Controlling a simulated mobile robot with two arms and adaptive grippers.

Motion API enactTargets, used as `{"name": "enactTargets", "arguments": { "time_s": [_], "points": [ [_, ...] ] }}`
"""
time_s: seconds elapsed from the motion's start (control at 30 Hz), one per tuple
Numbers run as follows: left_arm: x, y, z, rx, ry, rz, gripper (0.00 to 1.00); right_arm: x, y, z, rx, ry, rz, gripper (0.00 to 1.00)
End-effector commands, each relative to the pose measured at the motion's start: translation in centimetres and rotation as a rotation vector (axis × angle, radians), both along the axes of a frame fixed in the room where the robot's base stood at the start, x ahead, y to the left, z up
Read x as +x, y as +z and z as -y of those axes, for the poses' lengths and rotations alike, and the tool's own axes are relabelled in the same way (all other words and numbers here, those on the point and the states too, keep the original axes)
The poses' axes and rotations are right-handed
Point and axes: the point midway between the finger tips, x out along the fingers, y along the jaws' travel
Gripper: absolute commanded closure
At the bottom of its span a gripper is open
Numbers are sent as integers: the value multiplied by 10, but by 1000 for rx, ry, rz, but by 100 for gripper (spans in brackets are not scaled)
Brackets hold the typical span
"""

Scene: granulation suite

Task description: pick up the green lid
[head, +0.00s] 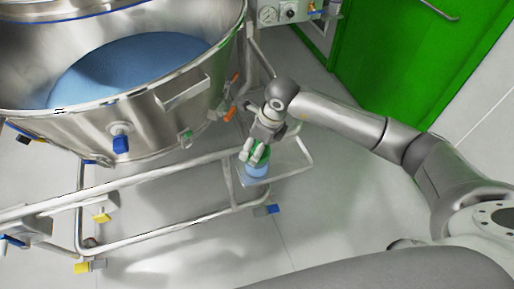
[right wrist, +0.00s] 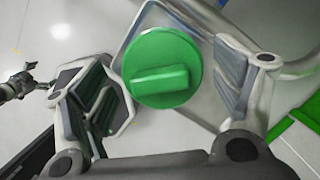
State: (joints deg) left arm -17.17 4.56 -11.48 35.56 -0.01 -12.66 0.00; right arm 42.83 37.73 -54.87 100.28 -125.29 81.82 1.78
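The green lid (right wrist: 162,68) is round with a raised straight grip bar across its top. In the head view only a bit of green shows among the fingers of my right gripper (head: 257,153), above a blue container (head: 257,171). In the right wrist view the lid lies between the two spread fingers of my right gripper (right wrist: 168,92). A gap shows at the right finger; at the left finger I cannot tell whether it touches.
The container stands on a small metal-framed shelf (head: 297,163). A large steel bowl (head: 75,122) with blue contents stands left on a railed frame (head: 160,232) with coloured casters. A green door (head: 390,55) is behind. Floor right of the shelf is clear.

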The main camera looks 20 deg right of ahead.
Motion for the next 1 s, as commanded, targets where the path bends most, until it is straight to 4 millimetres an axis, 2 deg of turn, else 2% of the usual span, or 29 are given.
{"name": "enactTargets", "arguments": {
  "time_s": [0.03,0.23,0.67,0.83,1.0],
  "points": [
    [0,0,0,0,0,0,7,0,0,0,0,0,0,28],
    [0,0,0,0,0,1,7,0,0,0,0,0,0,53],
    [0,-4,0,0,0,1,7,1,8,0,1,-1,3,53],
    [0,-13,0,0,1,1,7,2,29,0,1,1,7,53],
    [0,-17,0,0,1,0,7,-24,60,2,0,3,7,53]
  ]
}}
